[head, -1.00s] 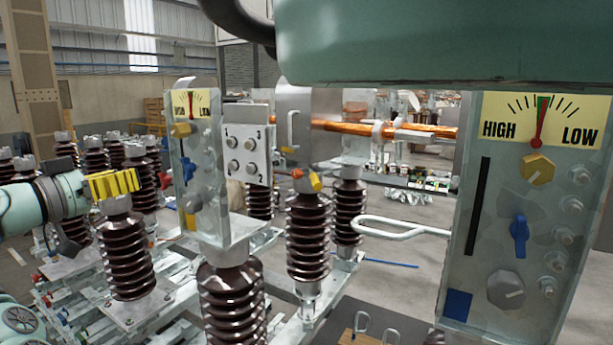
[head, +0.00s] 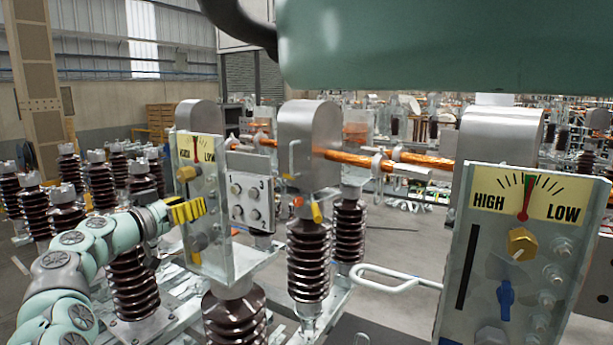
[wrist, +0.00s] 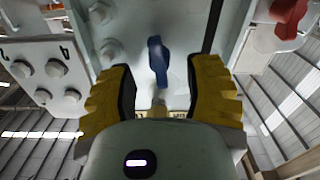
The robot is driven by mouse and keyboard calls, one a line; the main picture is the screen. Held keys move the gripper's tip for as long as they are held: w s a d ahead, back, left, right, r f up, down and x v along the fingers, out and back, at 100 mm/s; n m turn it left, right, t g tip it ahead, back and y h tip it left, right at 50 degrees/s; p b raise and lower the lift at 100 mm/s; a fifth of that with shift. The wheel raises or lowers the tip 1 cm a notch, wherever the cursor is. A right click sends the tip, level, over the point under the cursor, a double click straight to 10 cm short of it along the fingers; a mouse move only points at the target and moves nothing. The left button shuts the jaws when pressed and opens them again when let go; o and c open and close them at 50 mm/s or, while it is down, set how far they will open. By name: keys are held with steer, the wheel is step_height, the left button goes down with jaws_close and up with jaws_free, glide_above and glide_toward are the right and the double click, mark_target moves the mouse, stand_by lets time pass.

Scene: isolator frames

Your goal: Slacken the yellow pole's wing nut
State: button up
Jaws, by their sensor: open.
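My gripper (head: 187,211) has yellow ridged fingers and is open in front of the left clear panel (head: 217,250). In the wrist view my gripper (wrist: 160,95) has its fingers apart, with a blue wing nut (wrist: 157,60) showing in the gap beyond them. Clear space shows between the nut and each finger; its depth from the fingertips is hard to tell. In the head view this nut is hidden behind the gripper. A yellow knob (head: 187,173) sits above it on the panel, under a HIGH/LOW gauge (head: 197,149). No marking clearly tells which pole is the yellow one.
A right panel (head: 460,320) carries another gauge (head: 526,195), a yellow knob (head: 522,243) and a blue wing nut (head: 506,292). A bolted plate (head: 250,200) stands just right of the left panel. Ribbed brown insulators (head: 308,260) stand close by. A red part (wrist: 290,15) shows in the wrist view.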

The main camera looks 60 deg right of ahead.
steer(key=shift+d, duration=0.45)
jaws_close()
stand_by(0.4)
